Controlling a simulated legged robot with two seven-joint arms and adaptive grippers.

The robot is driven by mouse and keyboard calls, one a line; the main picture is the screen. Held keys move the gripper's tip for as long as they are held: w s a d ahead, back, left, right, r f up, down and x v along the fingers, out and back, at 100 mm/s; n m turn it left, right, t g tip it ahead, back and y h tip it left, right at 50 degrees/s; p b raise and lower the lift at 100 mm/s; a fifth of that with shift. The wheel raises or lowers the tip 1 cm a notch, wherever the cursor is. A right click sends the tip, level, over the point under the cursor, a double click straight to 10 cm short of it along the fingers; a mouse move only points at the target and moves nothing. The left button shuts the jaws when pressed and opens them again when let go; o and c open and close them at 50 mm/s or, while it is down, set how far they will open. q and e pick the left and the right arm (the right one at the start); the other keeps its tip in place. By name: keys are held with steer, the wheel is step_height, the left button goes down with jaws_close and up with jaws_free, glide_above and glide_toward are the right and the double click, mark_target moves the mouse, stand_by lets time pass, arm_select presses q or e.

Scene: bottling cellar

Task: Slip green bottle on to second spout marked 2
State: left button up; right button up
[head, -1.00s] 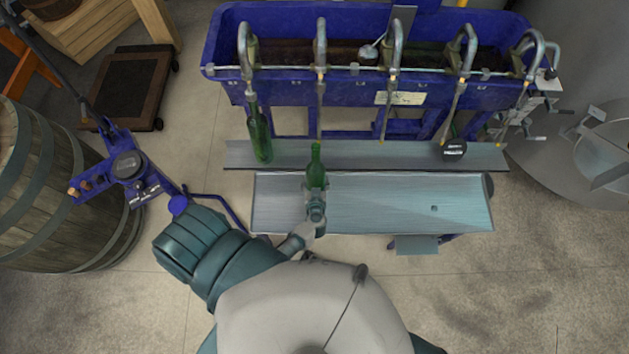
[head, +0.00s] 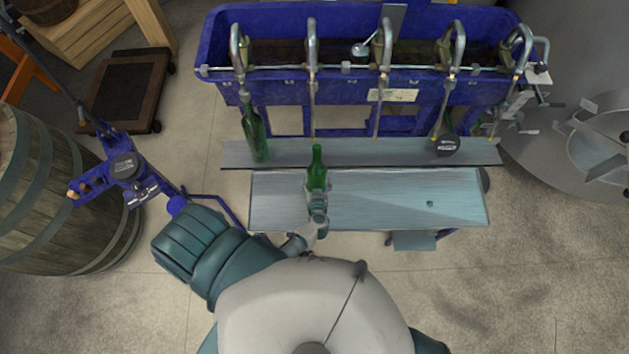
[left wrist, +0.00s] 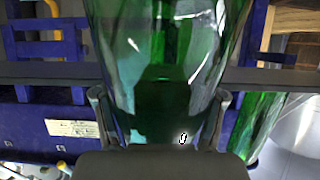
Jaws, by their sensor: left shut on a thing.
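A green bottle (head: 316,170) stands roughly upright in the head view, held by my left gripper (head: 317,195) above the front shelf. The left wrist view shows the bottle (left wrist: 165,75) large and close, with the fingers of my left gripper (left wrist: 160,125) on both sides of it. The second spout from the left (head: 313,90) hangs from the blue trough, its lower end just behind the bottle's mouth; the two look apart. A number 2 is not readable. My right gripper is not in view.
A grey rear shelf (head: 350,153) runs below the spouts. The front shelf (head: 410,200) is clear to the right. A barrel (head: 50,190) stands left.

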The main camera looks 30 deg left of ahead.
arm_select(q)
steer(key=shift+d+r, duration=0.1)
steer(key=shift+d, duration=0.2)
steer(key=shift+a+f, duration=0.2)
steer(key=shift+a, duration=0.8)
steer(key=shift+w+d, duration=0.1)
steer(key=shift+d, duration=0.1)
